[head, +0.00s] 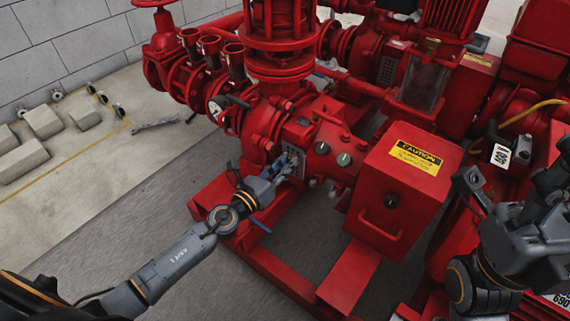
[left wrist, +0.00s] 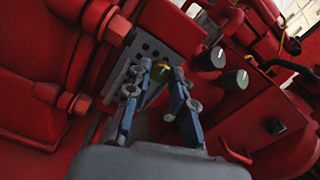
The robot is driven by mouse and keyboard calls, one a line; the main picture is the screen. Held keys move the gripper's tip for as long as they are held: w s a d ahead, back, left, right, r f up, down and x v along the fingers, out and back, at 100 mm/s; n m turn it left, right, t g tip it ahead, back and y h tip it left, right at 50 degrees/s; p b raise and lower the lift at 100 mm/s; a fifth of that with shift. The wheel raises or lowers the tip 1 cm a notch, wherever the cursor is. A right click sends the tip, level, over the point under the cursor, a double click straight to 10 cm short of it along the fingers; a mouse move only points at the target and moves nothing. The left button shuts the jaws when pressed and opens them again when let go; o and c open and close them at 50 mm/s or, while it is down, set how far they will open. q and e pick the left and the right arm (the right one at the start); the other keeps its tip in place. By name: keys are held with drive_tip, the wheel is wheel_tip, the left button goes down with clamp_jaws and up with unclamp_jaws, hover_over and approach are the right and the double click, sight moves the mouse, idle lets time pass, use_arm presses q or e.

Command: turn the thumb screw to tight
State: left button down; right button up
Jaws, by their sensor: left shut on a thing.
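My left gripper (head: 288,166) reaches the red pump housing in the head view, at a grey plate with holes (head: 297,132). In the left wrist view, the two blue-and-grey fingers of the left gripper (left wrist: 161,76) are closed in on a small dark, brassy piece between their tips, which seems to be the thumb screw (left wrist: 158,72). It sits in front of the plate with holes (left wrist: 150,48). The fingers hide most of it, and I cannot tell how far it is turned. Part of my right arm shows at the right of the head view; its fingers do not show.
Two round knobs (head: 333,154) sit on the housing just right of the left gripper. A red box with a yellow caution label (head: 416,157) juts out farther right. A pressure gauge (head: 215,109) is to the left. Grey floor (head: 150,175) lies open at the left.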

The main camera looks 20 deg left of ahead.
use_arm(q)
drive_tip(key=shift+f+m, duration=0.15)
drive_tip(key=shift+m, duration=0.25)
drive_tip(key=c, duration=1.1)
unclamp_jaws()
drive_tip(key=shift+c, duration=0.2)
drive_tip(key=v, duration=0.8)
drive_tip(key=shift+r, duration=0.25)
